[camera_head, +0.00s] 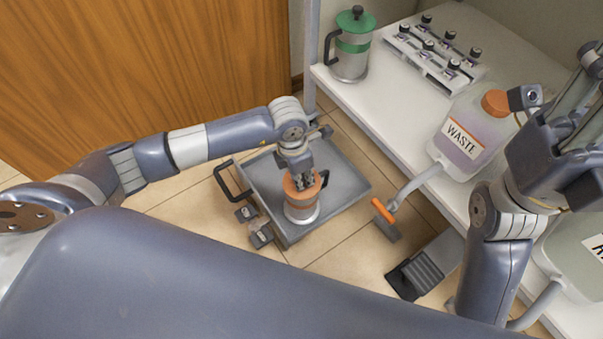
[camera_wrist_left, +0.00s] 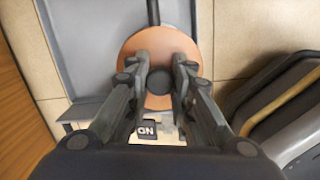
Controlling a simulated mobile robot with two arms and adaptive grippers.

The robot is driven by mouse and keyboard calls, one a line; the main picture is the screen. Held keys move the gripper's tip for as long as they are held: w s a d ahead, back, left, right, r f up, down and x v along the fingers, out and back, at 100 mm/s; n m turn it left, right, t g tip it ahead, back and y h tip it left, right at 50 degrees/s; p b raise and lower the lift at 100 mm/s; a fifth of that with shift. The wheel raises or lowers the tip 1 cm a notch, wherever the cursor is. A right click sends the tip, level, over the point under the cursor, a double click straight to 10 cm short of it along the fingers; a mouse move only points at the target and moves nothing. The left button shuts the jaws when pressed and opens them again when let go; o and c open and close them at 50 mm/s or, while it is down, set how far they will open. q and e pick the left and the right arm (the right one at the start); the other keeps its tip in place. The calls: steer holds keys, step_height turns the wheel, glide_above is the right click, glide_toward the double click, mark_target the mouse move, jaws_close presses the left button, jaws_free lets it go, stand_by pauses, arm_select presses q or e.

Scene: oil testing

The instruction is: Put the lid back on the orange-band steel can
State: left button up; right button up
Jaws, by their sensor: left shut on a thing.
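The steel can (camera_head: 302,211) with the orange band stands in the grey tray of a low cart, with a black handle on its right. Its orange lid (camera_wrist_left: 158,43) is a round disc with a black knob (camera_wrist_left: 158,82). My left gripper (camera_head: 300,180) points down over the can. In the left wrist view its fingers (camera_wrist_left: 160,75) are shut on the knob. The lid is at the can's top; I cannot tell whether it is seated or slightly above. My right gripper (camera_head: 580,125) is raised at the right edge, partly cut off, and its jaw state is unclear.
The grey tray (camera_head: 343,165) has free room right of the can. A green-band can (camera_head: 352,52), a vial rack (camera_head: 433,57) and a waste jug (camera_head: 470,133) stand on the white shelf. An orange-handled valve (camera_head: 382,210) sticks out below the jug. A wooden panel (camera_head: 150,70) is at the left.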

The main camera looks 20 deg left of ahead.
arm_select(q)
steer(key=o, duration=1)
steer(key=shift+o, duration=0.2)
steer(key=o, duration=0.4)
